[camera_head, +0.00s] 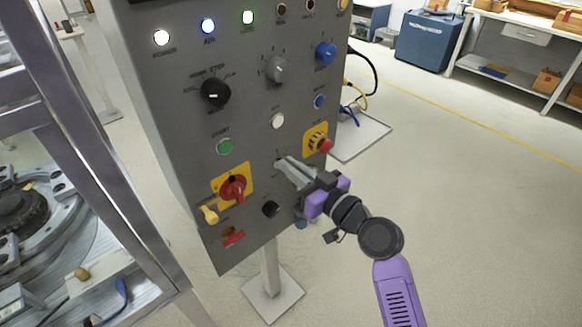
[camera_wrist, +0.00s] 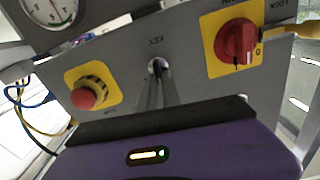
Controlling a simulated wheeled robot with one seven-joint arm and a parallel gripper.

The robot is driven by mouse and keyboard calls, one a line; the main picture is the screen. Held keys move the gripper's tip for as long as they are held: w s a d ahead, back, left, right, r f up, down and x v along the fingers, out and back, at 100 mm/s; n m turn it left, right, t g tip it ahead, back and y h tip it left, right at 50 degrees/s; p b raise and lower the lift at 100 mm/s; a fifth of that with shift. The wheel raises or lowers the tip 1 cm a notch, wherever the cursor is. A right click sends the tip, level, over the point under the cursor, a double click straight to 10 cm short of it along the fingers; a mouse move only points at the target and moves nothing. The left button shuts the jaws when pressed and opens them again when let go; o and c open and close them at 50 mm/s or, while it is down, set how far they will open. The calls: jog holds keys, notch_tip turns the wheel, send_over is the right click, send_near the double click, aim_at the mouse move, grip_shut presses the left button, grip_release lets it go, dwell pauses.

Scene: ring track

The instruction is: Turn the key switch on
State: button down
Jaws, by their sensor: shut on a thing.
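The key switch (camera_wrist: 157,66) is a small round metal lock on the grey control panel (camera_head: 215,120), under a label that reads KEY in the wrist view. My gripper (camera_head: 283,163) reaches the panel from the lower right, its two long fingers close together at the switch. In the wrist view the fingertips (camera_wrist: 157,74) are shut on the key at the lock. The key itself is small and mostly hidden between the fingers, so its turn angle is hard to tell.
A red emergency button (camera_head: 325,145) on yellow sits just right of my gripper. A red rotary switch (camera_head: 232,187) on yellow lies to its left, with a yellow-handled part (camera_head: 209,214) below. A black knob (camera_head: 270,209) is close below my fingers. Open floor lies to the right.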

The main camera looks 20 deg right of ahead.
jog(key=m, duration=0.6)
jog(key=shift+w+d+f, duration=0.1)
jog(key=shift+d+f, duration=0.05)
jog(key=shift+d, duration=0.15)
jog(key=m, duration=0.2)
jog(key=m+p, duration=0.1)
jog(key=m, duration=0.1)
jog(key=shift+d+f+m, duration=0.2)
jog(key=shift+m, duration=0.1)
jog(key=c, duration=1.5)
grip_release()
jog(key=shift+c, duration=0.2)
jog(key=b+v, duration=0.1)
jog(key=v, duration=0.6)
jog(key=shift+s, duration=0.3)
